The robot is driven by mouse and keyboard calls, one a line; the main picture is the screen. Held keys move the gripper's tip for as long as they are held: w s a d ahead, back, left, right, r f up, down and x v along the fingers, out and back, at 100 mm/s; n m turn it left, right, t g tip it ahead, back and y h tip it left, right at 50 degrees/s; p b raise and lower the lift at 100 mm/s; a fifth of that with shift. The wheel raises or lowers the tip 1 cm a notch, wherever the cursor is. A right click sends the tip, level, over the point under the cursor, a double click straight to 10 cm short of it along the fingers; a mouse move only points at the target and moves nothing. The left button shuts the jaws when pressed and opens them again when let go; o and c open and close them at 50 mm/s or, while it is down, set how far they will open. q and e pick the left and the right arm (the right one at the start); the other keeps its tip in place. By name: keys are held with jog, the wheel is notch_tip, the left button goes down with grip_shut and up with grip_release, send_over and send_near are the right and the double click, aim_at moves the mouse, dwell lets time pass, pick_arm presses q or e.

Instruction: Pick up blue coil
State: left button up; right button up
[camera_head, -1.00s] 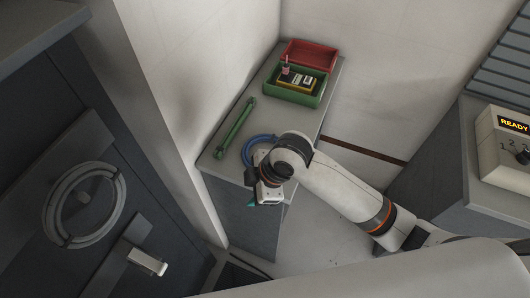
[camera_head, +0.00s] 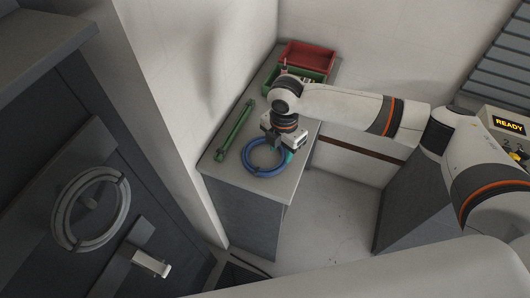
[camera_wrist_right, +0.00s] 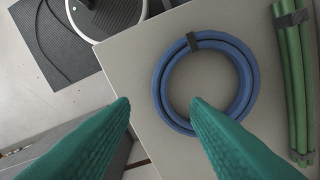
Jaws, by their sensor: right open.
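The blue coil (camera_head: 248,165) lies flat on the grey cabinet top, near its front edge. In the right wrist view the blue coil (camera_wrist_right: 164,98) is a ring with a dark band at its top. My right gripper (camera_head: 288,150) is above the coil's right side in the head view. In the wrist view its green fingers (camera_wrist_right: 161,102) are spread apart and empty. One fingertip overlaps the ring's open centre and the other lies outside the ring, so the near part of the rim is between them. The height above the coil is hard to tell. My left gripper is not in view.
A green tube bundle (camera_head: 233,138) lies left of the coil on the cabinet top (camera_head: 222,172). Red (camera_head: 308,54) and green (camera_head: 318,74) bins stand at the back. A wall rises close on the left. A box reading READY (camera_head: 509,124) is at right.

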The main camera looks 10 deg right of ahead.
aim_at(281, 163)
jog(key=shift+f, duration=0.65)
jog(key=shift+f+p, duration=0.35)
jog(key=shift+p, duration=0.05)
jog(key=f, duration=0.2)
jog(key=f+p, duration=0.1)
jog(key=shift+w+d+f, duration=0.15)
jog(key=shift+w+f, duration=0.1)
jog(key=shift+f, duration=0.45)
grip_shut()
